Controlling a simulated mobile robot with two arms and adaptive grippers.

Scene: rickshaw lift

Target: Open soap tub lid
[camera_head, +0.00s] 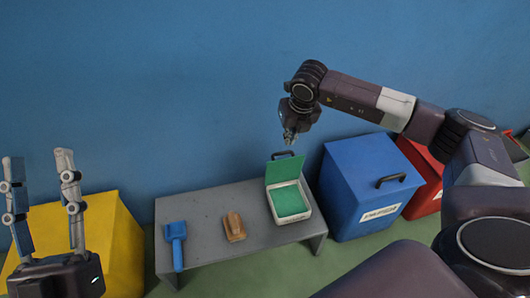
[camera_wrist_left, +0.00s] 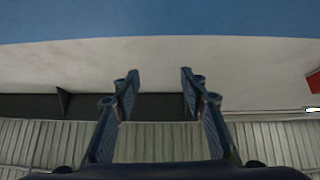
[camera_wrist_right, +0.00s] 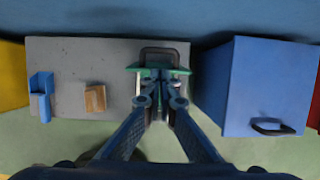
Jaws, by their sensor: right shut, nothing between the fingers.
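The soap tub (camera_head: 306,214) is a white box with green soap inside, at the right end of the grey bench. Its green lid (camera_head: 284,168) with a dark handle (camera_head: 282,155) stands raised at the back edge. My right gripper (camera_head: 289,142) is shut and empty, just above the lid. In the right wrist view, the right gripper (camera_wrist_right: 160,74) covers most of the tub, and the lid's handle (camera_wrist_right: 159,57) shows behind the fingertips. I cannot tell whether the fingers touch the lid. My left gripper (camera_head: 38,160) is open and empty, raised at the far left, away from the tub.
The grey bench (camera_head: 205,207) also holds a blue scoop (camera_head: 176,245) and a wooden brush (camera_head: 234,227). A yellow bin (camera_head: 115,245) stands left of the bench. A blue bin (camera_head: 350,180) with a handle and a red bin (camera_head: 425,180) stand right. A blue wall is behind.

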